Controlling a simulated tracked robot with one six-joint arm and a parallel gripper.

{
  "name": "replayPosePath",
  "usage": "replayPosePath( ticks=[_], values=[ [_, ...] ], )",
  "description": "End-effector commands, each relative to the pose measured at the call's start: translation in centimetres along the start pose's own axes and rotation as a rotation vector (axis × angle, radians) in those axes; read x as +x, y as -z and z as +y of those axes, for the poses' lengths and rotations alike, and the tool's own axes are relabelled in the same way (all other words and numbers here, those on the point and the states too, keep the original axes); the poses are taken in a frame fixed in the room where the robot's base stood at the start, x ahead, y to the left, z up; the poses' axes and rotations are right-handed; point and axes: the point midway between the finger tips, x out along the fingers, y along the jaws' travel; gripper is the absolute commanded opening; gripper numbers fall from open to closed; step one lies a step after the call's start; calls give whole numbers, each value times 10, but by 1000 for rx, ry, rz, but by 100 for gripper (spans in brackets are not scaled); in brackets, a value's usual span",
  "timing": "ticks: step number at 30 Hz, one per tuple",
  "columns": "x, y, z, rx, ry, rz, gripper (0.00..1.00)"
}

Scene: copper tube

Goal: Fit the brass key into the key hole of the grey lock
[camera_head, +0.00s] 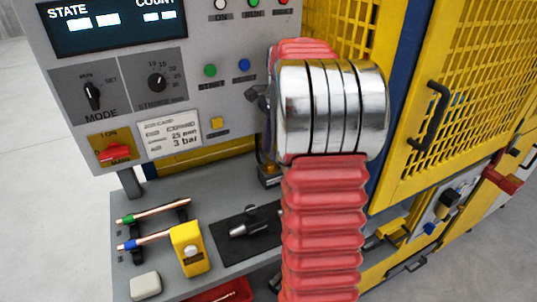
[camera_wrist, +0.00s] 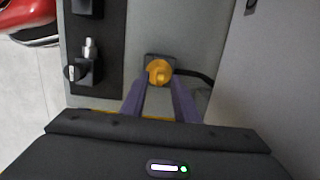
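In the wrist view, a brass-coloured knob-like piece (camera_wrist: 160,72), apparently the key's head, sits at a small dark square block (camera_wrist: 150,57). My gripper (camera_wrist: 159,84) has its two purple fingers apart, with their tips at either side of this piece. I cannot tell whether the fingers touch or press on it. The key's shaft is hidden. I cannot make out a key hole or tell for sure which part is the grey lock.
A dark strip with black blocks and a silver pin (camera_wrist: 90,50) lies left of my fingers. A black cable (camera_wrist: 195,75) runs right. The head view shows a grey control panel (camera_head: 215,100), a yellow box (camera_head: 190,248), copper tubes (camera_head: 155,213) and a yellow mesh guard (camera_head: 460,110).

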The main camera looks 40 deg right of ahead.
Motion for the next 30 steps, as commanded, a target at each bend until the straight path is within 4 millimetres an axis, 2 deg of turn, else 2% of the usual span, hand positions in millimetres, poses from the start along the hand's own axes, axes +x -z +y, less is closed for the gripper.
replayPosePath(
  ticks=[6, 10, 30],
  values=[
    [-33, 0, 0, 0, 2, 1, 28],
    [-43, 0, 0, 0, 1, 0, 28],
    [-45, 0, 0, -1, 0, 0, 28]
  ],
)
